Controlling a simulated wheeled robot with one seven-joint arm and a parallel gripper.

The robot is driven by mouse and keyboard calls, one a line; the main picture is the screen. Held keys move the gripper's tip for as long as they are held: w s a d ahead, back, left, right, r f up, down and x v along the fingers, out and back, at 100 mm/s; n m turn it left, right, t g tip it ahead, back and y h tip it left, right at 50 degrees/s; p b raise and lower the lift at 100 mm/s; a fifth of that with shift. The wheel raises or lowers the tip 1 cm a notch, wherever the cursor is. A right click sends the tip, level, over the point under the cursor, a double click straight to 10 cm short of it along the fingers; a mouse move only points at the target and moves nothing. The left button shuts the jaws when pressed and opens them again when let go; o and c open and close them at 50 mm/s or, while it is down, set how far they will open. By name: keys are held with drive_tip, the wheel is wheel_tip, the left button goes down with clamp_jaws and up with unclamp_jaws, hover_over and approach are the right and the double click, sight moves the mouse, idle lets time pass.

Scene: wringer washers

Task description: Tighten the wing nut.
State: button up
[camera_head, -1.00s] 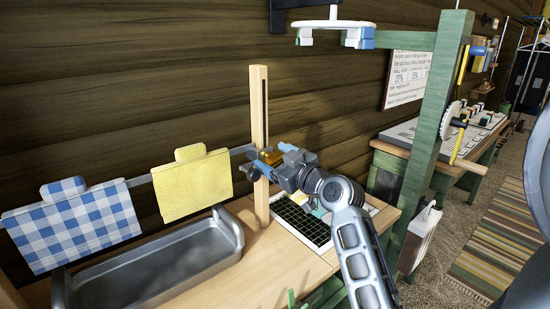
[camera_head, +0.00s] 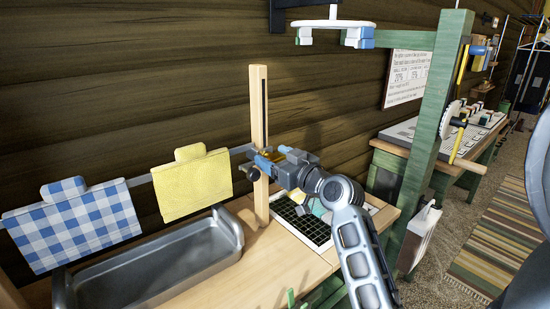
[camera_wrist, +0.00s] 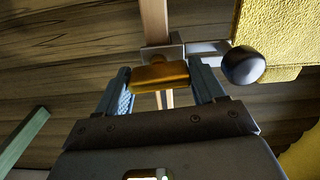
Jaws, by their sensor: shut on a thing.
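The wing nut (camera_wrist: 160,76) is a brass-coloured piece at the slotted wooden post (camera_head: 259,120). My gripper (camera_wrist: 163,84) is shut on it, with one blue finger on each side in the wrist view. In the head view my gripper (camera_head: 262,162) is at the post, and its wrist hides most of the nut. Behind the nut a grey metal bracket (camera_wrist: 208,48) crosses the post. A dark round knob (camera_wrist: 243,65) sits beside the nut on the bracket.
A yellow cloth (camera_head: 193,184) and a blue checked cloth (camera_head: 73,224) hang from the bar left of the post. A grey metal trough (camera_head: 160,268) lies below them. A gridded tray (camera_head: 301,222) sits on the bench under my arm. A green post (camera_head: 433,130) stands to the right.

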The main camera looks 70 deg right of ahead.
sight(278, 161)
drive_tip(key=o, duration=0.7)
drive_tip(key=b+v, duration=0.1)
drive_tip(key=v, duration=0.5)
drive_tip(key=shift+s+a+f+b, duration=0.15)
drive_tip(key=shift+s+b, duration=0.15)
drive_tip(key=shift+b, duration=0.1)
drive_tip(key=shift+s+a, duration=0.3)
drive_tip(key=shift+s, duration=0.2)
